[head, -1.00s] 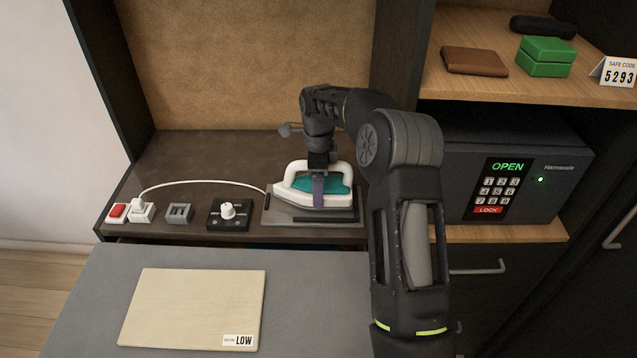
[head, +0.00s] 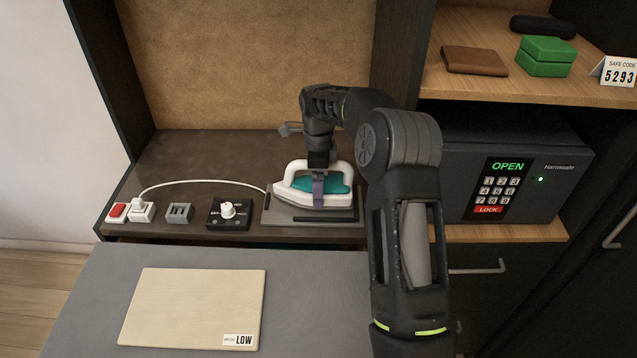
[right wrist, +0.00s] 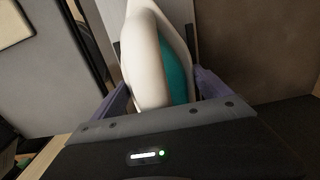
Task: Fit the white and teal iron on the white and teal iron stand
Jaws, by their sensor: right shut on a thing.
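The white and teal iron (head: 313,198) sits on or just over a grey stand (head: 285,216) with dark edge rails, on the dark counter. Its white handle is on top and its cord runs off to the left. My right gripper (head: 318,188) is shut on the iron from above. In the right wrist view the white and teal iron (right wrist: 158,60) fills the space between the purple fingers of my right gripper (right wrist: 160,90). I cannot tell whether the base of the iron touches the stand. My left gripper is not in view.
Left of the stand are a black dial box (head: 228,213), a grey switch block (head: 179,212) and a red switch with a white plug (head: 140,211). A board marked LOW (head: 190,305) lies in front. A safe (head: 515,175) stands at right, below a shelf.

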